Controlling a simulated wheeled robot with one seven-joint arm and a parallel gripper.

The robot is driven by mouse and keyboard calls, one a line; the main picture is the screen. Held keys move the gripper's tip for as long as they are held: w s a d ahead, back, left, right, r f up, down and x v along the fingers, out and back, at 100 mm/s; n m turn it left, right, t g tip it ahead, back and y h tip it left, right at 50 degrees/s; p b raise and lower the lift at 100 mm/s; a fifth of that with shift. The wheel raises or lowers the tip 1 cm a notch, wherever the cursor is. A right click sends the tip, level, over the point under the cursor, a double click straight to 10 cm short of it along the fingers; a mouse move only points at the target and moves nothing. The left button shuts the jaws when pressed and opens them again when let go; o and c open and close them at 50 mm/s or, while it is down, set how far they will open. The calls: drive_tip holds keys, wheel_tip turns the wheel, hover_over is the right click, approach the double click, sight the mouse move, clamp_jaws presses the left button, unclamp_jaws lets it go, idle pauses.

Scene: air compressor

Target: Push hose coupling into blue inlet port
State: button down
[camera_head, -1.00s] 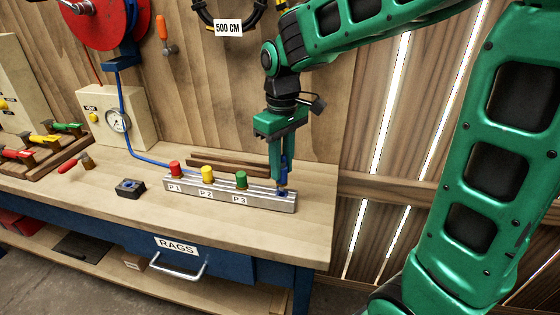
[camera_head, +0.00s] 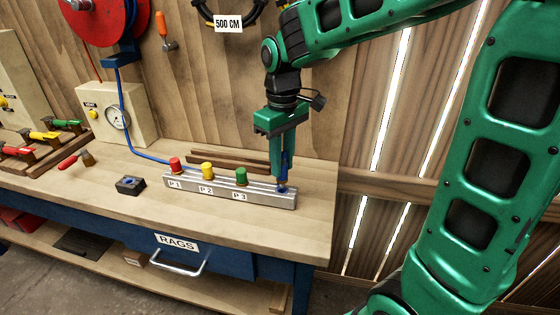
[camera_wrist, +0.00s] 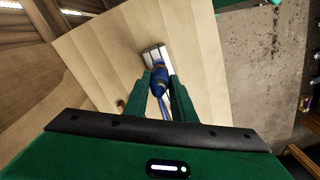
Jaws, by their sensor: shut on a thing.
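My gripper (camera_head: 281,181) points down over the right end of the metal manifold block (camera_head: 215,190) on the bench. It also shows in the wrist view (camera_wrist: 158,82), shut on the blue hose coupling (camera_wrist: 158,80). The coupling (camera_head: 285,168) stands about upright between the fingers, its lower end at the blue inlet port (camera_head: 282,189) on the block's top. I cannot tell how deep it sits in the port. The fingers and coupling hide part of the port. In the wrist view the block's end (camera_wrist: 155,54) shows beyond the coupling.
Red (camera_head: 175,164), yellow (camera_head: 207,170) and green (camera_head: 241,176) caps stand on the block, above labels P1, P2 and P3. A black box (camera_head: 130,185) lies to the left. Wooden strips (camera_head: 225,160) lie behind. The bench (camera_head: 318,205) is clear to the right.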

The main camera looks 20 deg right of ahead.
drive_tip(key=shift+f, duration=1.55)
drive_tip(key=c, duration=1.2)
unclamp_jaws()
drive_tip(key=shift+o, duration=0.2)
drive_tip(key=shift+r, duration=7.8)
drive_tip(key=s+d+f+m, duration=0.5)
drive_tip(key=s+d+f, duration=0.2)
drive_tip(key=s, duration=0.4)
drive_tip(key=s+d+f+m, duration=0.6)
drive_tip(key=s+d+f, duration=0.2)
drive_tip(key=s+d, duration=0.2)
drive_tip(key=shift+s+d, duration=0.2)
drive_tip(key=shift+s, duration=1)
